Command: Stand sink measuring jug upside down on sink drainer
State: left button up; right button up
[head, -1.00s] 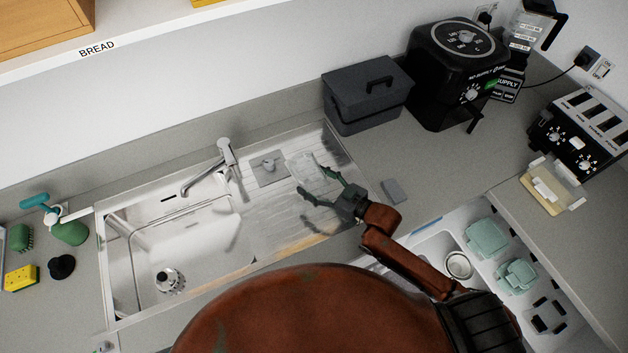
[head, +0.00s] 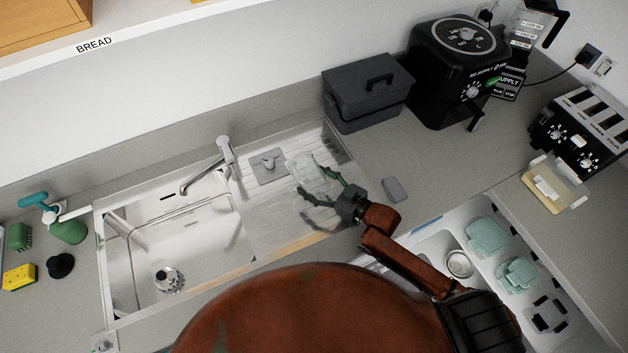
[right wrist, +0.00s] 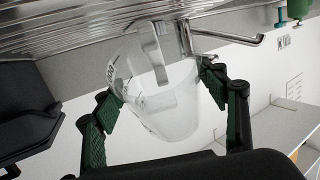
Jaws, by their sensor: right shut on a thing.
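The clear measuring jug (head: 305,172) is at the right part of the ribbed sink drainer (head: 262,222). In the right wrist view the jug (right wrist: 170,105) sits between my green-padded fingers. That view is turned over, with the drainer (right wrist: 70,28) at the top; the jug's wider, marked end is toward the drainer, so it looks upside down. My right gripper (head: 311,180) is shut on the jug, one finger on each side; it also shows in the right wrist view (right wrist: 160,92). I cannot tell if the rim touches the drainer. My left gripper is out of view.
The sink bowl (head: 185,245) and tap (head: 225,155) are left of the drainer. A dark lidded bin (head: 367,95) stands behind right. A grey block (head: 395,189) lies on the counter right of my gripper. An open drawer (head: 480,265) with green containers is at front right.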

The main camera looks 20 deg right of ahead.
jog(key=shift+f, duration=0.35)
dwell(0.3)
jog(key=o, duration=1.9)
jog(key=shift+o, duration=0.2)
jog(key=shift+f, duration=0.1)
jog(key=v, duration=1.2)
jog(key=shift+s, duration=0.1)
